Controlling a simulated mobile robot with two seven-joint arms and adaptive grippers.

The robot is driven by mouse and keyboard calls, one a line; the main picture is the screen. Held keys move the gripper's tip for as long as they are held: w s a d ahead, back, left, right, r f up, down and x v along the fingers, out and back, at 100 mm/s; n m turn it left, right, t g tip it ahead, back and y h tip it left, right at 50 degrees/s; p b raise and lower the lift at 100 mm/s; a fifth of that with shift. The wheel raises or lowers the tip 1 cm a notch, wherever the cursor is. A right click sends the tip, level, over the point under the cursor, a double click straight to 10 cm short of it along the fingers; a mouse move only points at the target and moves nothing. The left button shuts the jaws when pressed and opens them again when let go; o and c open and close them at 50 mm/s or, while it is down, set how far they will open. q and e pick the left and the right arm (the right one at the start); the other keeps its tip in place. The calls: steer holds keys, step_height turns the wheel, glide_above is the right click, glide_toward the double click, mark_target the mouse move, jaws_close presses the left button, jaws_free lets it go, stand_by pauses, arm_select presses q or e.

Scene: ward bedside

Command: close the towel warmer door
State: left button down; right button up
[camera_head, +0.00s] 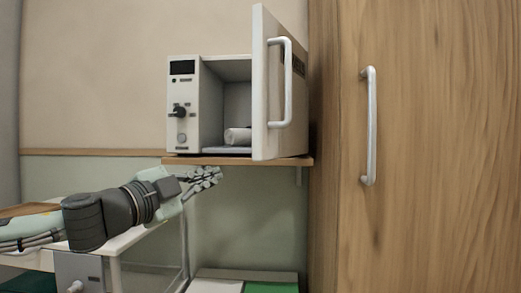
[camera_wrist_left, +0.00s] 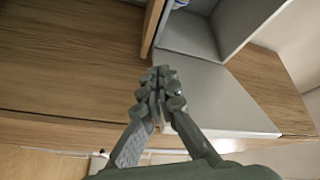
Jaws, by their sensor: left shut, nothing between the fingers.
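The towel warmer (camera_head: 184,128) is a pale box with a dial and dark display, on a wooden shelf. Its door (camera_head: 259,85) stands open at the right of the compartment, jutting toward me. A silver bar handle (camera_head: 288,80) is on the door's outer face. My left gripper (camera_head: 208,178) is shut and empty, below and in front of the shelf, apart from the door. In the left wrist view its closed fingertips (camera_wrist_left: 160,83) are in front of a pale grey panel (camera_wrist_left: 225,100), which I cannot identify surely. My right gripper is not in view.
A white rolled towel (camera_head: 238,135) lies in the compartment. The wooden shelf (camera_head: 290,161) juts out under the warmer. A tall wooden cabinet (camera_head: 430,150) with a silver handle (camera_head: 371,125) stands at the right. A white table (camera_head: 128,238) is at lower left.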

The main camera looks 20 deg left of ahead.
mark_target(258, 129)
arm_select(q)
steer(key=s+d+r+m+g+h, duration=0.35)
steer(key=s+d+r+m, duration=0.5)
steer(key=s+d, duration=0.35)
steer(key=shift+n+t, duration=0.25)
steer(key=shift+t, duration=0.1)
steer(key=w, duration=0.6)
steer(key=w+p, duration=0.1)
steer(key=w, duration=0.2)
steer(key=shift+w+d+r, duration=0.2)
steer(key=shift+w+r, duration=0.2)
steer(key=shift+a+f, duration=0.1)
steer(key=shift+a, duration=0.3)
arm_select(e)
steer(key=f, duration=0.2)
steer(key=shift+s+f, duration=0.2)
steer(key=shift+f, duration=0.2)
arm_select(q)
steer(key=shift+a, duration=0.15)
